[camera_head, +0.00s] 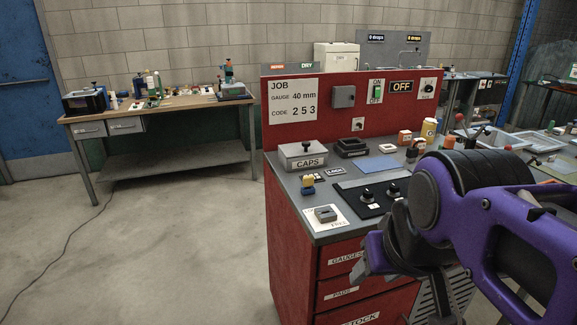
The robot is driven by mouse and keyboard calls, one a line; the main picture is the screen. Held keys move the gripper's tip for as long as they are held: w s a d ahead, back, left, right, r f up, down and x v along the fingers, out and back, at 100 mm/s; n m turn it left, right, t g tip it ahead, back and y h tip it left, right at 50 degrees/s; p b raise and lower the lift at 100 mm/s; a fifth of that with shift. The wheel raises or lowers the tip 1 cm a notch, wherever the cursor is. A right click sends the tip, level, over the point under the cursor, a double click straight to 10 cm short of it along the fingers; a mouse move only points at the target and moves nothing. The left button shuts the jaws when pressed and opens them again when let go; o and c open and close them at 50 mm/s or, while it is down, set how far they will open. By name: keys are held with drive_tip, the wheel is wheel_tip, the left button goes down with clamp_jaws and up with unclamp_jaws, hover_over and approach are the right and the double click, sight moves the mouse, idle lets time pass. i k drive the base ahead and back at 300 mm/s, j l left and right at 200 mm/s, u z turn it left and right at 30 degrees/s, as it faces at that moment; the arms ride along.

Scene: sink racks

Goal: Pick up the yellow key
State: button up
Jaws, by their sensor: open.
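A small yellow-topped piece (308,181), which looks like the yellow key, stands upright near the left edge of the red cabinet's grey top, with a dark bluish lower part. It is small, so its exact shape is hard to tell. My gripper (368,262) is at the lower right, in front of the cabinet, to the right of and lower in the picture than the yellow piece, and apart from it. Its jaws are open and look empty. They are partly hidden behind my purple and black arm.
Near the key are a grey CAPS box (302,150), a LOCK label (335,171), a grey block on a white plate (326,213) and a black panel with knobs (370,197). A red back panel (342,122) rises behind. Open floor (180,240) lies left.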

sight(309, 180)
drive_tip(key=j+u, duration=0.15)
drive_tip(key=u, duration=0.95)
drive_tip(key=i+j, duration=0.2)
drive_tip(key=j, duration=0.2)
drive_tip(key=i+j+u, duration=0.15)
drive_tip(key=j, duration=0.3)
drive_tip(key=i+j+z, duration=0.2)
drive_tip(key=i, duration=0.25)
drive_tip(key=i+j+z, duration=0.2)
drive_tip(key=i, duration=0.2)
drive_tip(key=i+z, duration=0.5)
drive_tip(key=z, duration=0.2)
drive_tip(key=i+j+z, duration=0.15)
drive_tip(key=z, duration=0.25)
drive_tip(key=i+z, duration=0.15)
drive_tip(key=z, duration=0.25)
drive_tip(key=i+j+z, duration=0.15)
drive_tip(key=z, duration=0.25)
drive_tip(key=i+j+z, duration=0.1)
drive_tip(key=z, duration=0.25)
drive_tip(key=j+z, duration=0.25)
drive_tip(key=z, duration=0.15)
drive_tip(key=j+z, duration=0.55)
drive_tip(key=z, duration=0.2)
drive_tip(key=k, duration=0.05)
